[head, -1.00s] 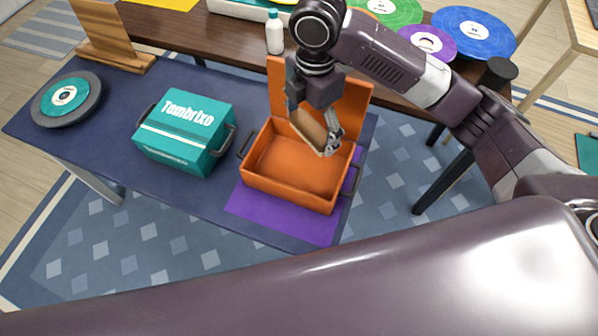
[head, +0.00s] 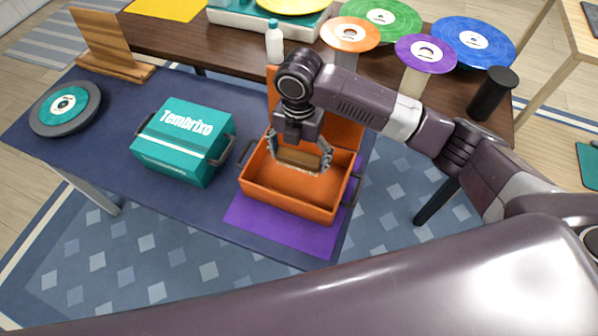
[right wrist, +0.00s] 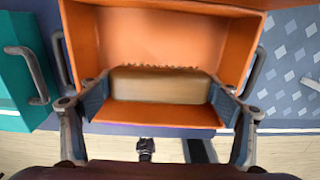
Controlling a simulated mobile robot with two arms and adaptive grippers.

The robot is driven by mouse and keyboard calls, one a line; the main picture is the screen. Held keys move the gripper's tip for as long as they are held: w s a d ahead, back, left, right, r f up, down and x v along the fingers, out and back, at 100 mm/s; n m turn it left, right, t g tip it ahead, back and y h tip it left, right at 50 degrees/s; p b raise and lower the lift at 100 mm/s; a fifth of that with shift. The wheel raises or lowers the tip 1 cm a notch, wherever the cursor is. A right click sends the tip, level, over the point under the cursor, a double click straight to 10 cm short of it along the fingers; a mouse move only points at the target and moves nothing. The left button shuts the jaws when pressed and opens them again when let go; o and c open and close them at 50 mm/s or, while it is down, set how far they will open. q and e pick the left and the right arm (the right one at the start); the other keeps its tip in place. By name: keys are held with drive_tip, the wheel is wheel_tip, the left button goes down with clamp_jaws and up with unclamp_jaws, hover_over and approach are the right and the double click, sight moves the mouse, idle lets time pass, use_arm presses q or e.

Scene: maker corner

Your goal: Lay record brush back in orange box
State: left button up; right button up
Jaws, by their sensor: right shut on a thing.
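The orange box (head: 290,200) stands open on a purple mat, its lid raised at the back. My right gripper (head: 301,163) is shut on the wooden record brush (head: 299,158), holding it level across the box opening. In the right wrist view the brush (right wrist: 160,85) lies between the two fingers (right wrist: 158,98), with a dark bristle edge along one side and the box's orange interior (right wrist: 150,35) beyond. I cannot tell whether the brush touches the box floor. My left gripper is out of view.
A closed teal box (head: 185,140) stands left of the orange box, near a dark disc with a teal label (head: 65,108). A wooden stand (head: 110,45), white bottle (head: 274,42) and colored records (head: 380,18) lie behind. The purple mat (head: 285,232) is bare in front.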

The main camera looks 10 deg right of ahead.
sight(299, 156)
drive_tip(key=shift+f, duration=3.7)
drive_tip(key=shift+f, duration=0.1)
drive_tip(key=o, duration=1.1)
wheel_tip(299, 156, up, 12)
drive_tip(key=shift+r+b, duration=0.15)
drive_tip(key=shift+b, duration=0.15)
